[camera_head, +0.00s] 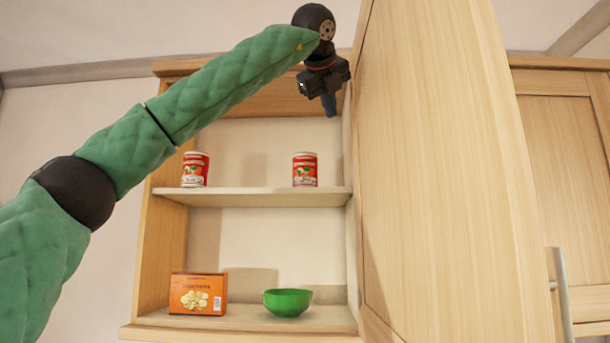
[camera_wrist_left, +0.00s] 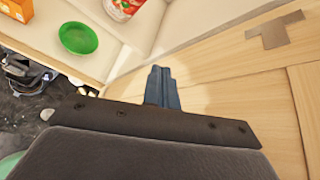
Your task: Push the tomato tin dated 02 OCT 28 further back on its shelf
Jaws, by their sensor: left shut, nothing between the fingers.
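Two red-and-white tomato tins stand upright on the upper shelf (camera_head: 250,198) of an open cabinet. The left tin (camera_head: 195,169) is near the shelf's left side, and the right tin (camera_head: 305,170) is nearer the right wall. The dates on both are too small to read. My left gripper (camera_head: 331,108) is shut and empty, above and to the right of the right tin, near the open door. In the left wrist view its closed fingers (camera_wrist_left: 161,86) show against pale wood, with part of a tin (camera_wrist_left: 124,6) at the top edge. My right gripper is not in view.
The open cabinet door (camera_head: 440,170) stands close to the right of my left gripper. On the lower shelf are an orange box (camera_head: 198,293) and a green bowl (camera_head: 287,302). The upper shelf between the two tins is clear.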

